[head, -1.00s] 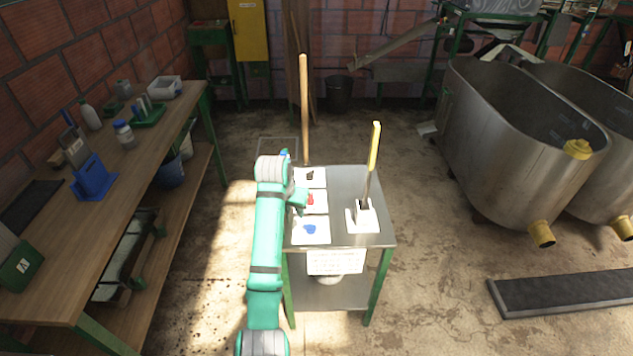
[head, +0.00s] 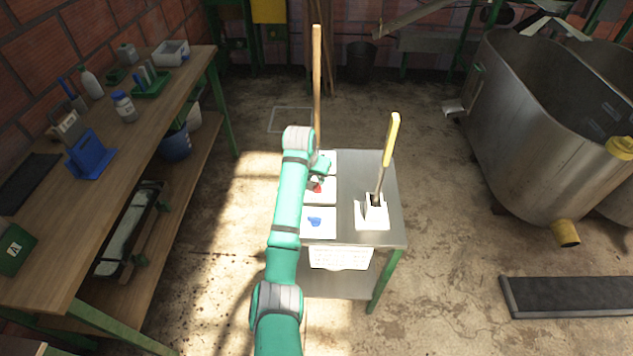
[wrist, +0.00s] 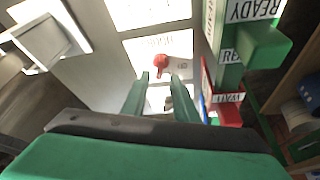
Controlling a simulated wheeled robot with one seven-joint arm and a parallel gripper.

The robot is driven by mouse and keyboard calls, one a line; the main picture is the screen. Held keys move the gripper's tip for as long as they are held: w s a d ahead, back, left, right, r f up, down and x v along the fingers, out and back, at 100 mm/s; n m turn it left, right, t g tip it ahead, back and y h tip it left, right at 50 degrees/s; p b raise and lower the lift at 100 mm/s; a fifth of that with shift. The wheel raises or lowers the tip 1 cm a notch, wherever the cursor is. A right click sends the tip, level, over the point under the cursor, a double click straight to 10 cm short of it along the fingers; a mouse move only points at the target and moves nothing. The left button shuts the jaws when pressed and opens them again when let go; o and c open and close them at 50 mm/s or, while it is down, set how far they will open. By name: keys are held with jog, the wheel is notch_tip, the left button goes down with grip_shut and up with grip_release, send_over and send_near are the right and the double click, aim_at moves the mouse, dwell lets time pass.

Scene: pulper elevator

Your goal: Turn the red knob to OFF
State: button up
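The red knob (head: 317,188) sits on a white plate on the small metal table and is partly covered by my arm in the head view. In the wrist view the red knob (wrist: 161,62) shows in full, with its pointer tab toward my fingers. My gripper (wrist: 161,78) is open and empty, its two green fingers apart just short of the knob and to either side of it in the picture. Nothing is between the fingertips that I can see touching. The lettering on the plate is too blurred to read.
A blue knob (head: 314,221) is on the nearer plate. A yellow-handled lever (head: 391,140) stands upright on the table's right side. A wooden pole (head: 317,75) rises behind. Green and red blocks marked READY (wrist: 262,45) and WAIT (wrist: 228,108) crowd the right in the wrist view.

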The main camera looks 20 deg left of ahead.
aim_at(317, 186)
jog(key=x, duration=0.4)
jog(key=shift+w+d+f, duration=0.15)
jog(key=shift+d+f, duration=0.1)
jog(key=shift+f, duration=0.05)
jog(key=shift+a+f, duration=0.35)
jog(key=shift+c, duration=0.4)
jog(key=shift+d, duration=0.1)
grip_shut()
